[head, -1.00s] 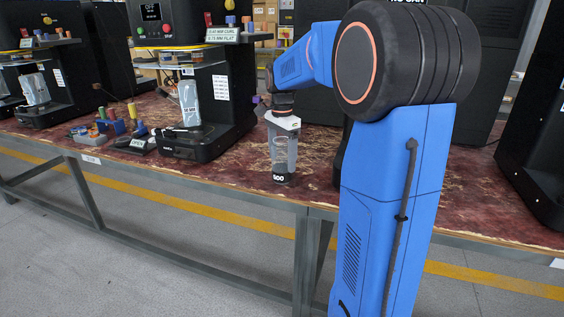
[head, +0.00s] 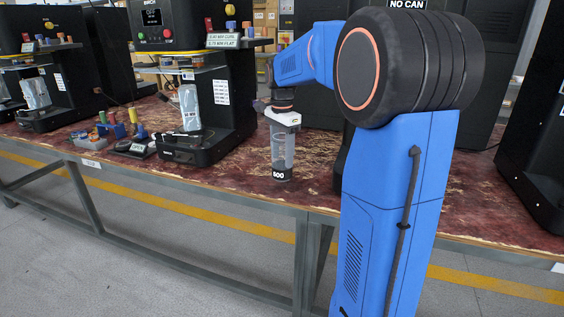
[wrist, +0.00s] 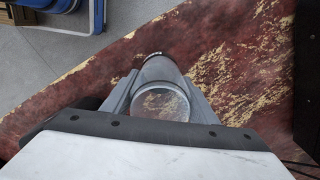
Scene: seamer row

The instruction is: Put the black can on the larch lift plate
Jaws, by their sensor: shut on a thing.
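My gripper (head: 283,150) points down over the bench, right of the middle machine. It is shut on a clear, greyish can with a black band marked 500 (head: 282,174) at its base. In the wrist view the can (wrist: 160,103) sits upright between the two fingers, and the red bench shows through it. I cannot tell whether its base touches the bench. I see no wholly black can. No larch name is readable and I cannot make out a larch lift plate. The middle machine (head: 222,110) carries a nameplate that seems to read BIRCH.
The worn red bench (head: 235,180) is bare around the can, with its front edge close by. Small coloured pegs (head: 118,130) and a dark tray stand left of the middle machine. More black machines stand left and right. A NO CAN sign (head: 406,4) is at the back.

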